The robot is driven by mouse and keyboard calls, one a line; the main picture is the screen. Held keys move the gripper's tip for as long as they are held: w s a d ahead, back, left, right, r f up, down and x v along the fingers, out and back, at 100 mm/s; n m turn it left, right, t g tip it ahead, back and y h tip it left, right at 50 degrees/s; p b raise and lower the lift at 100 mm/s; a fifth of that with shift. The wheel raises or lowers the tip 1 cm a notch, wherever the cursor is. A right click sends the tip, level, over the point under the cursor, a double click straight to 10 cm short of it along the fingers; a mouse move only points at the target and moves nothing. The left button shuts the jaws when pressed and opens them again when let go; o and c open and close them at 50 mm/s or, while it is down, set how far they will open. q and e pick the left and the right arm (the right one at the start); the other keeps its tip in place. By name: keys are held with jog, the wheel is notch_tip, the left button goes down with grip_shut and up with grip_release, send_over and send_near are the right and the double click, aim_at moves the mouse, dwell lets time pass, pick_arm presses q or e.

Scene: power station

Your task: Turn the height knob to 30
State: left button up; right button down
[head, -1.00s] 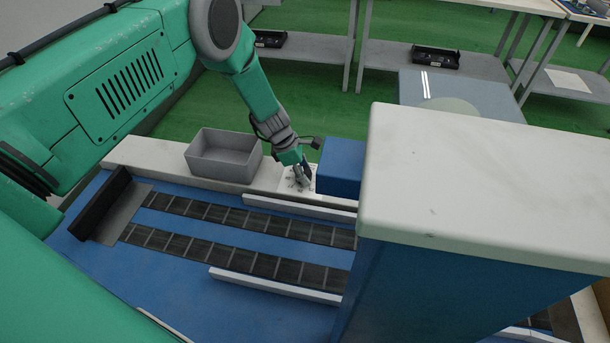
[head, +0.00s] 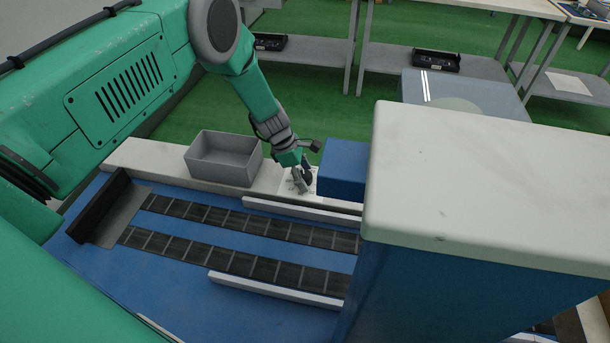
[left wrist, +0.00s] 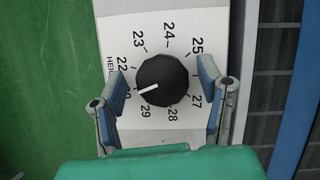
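The height knob (left wrist: 163,80) is a round black dial with a white pointer line, on a white plate (left wrist: 150,40) with printed numbers. The pointer aims to the lower left, at a label beside 29 that looks like 30 and is partly covered by a finger. My left gripper (left wrist: 163,92) is open, with one finger on each side of the knob and visible gaps between. In the head view my left gripper (head: 302,178) is low over the white dial plate (head: 290,187), and the knob is mostly hidden. My right gripper is not in view.
A grey open bin (head: 223,158) stands left of the dial plate. A blue box (head: 342,168) is close on its right. A large white-topped blue cabinet (head: 490,185) fills the right. Dark conveyor strips (head: 240,222) run across the blue table in front.

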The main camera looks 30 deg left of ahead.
pick_arm(q)
jog(key=shift+r, duration=0.15)
jog(key=v, duration=1.1)
jog(key=shift+a+r, duration=0.25)
jog(key=shift+a, duration=0.05)
